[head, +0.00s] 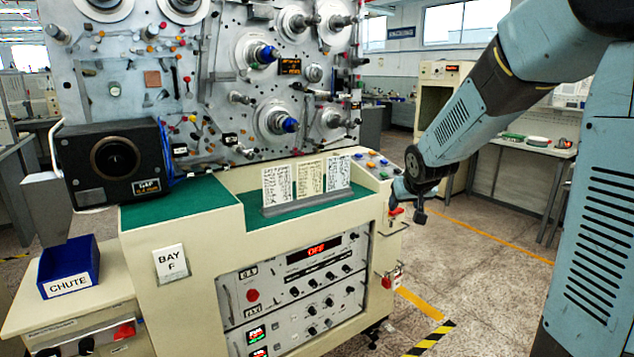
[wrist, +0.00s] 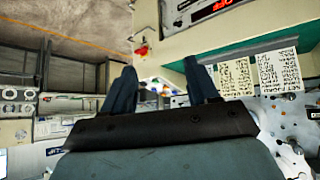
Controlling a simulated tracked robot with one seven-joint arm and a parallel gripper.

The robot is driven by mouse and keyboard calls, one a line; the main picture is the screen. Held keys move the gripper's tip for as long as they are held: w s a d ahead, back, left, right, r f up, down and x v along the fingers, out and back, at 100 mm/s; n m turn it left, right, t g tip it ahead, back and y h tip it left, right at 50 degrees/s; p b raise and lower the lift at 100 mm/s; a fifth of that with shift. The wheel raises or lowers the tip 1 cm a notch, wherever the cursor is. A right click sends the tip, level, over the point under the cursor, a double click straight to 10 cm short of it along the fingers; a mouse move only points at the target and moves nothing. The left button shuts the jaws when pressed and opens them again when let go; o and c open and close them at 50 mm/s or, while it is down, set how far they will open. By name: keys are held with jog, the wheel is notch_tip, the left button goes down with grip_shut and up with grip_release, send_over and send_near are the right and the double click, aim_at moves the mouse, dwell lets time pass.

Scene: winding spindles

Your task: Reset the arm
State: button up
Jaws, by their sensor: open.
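My arm (head: 460,120) reaches in from the upper right of the head view and slopes down to the left. My gripper (head: 408,203) hangs at its end, beside the right end of the cream winding machine (head: 210,290), near a red knob (head: 396,211). In the wrist view my gripper (wrist: 160,82) shows two dark fingers spread apart with nothing between them. The machine's cream side and its red knob (wrist: 142,50) lie beyond the fingers. Whether the gripper touches the machine cannot be told.
The machine's upright panel (head: 210,90) carries several spindles, some with blue hubs. Paper cards (head: 309,178) stand on its green ledge. A blue chute bin (head: 68,268) sits at the left. Open floor (head: 480,270) lies right of the machine, with a bench (head: 530,150) behind.

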jog(key=s+r+g, duration=0.1)
jog(key=s+r, duration=0.3)
jog(key=s, duration=1.2)
jog(key=s+r+g, duration=0.1)
jog(key=s+r, duration=0.2)
jog(key=s, duration=1.3)
jog(key=shift+s+d+r+m+g, duration=0.2)
jog(key=shift+d+r+m+g, duration=0.05)
jog(key=shift+r+m+g, duration=0.15)
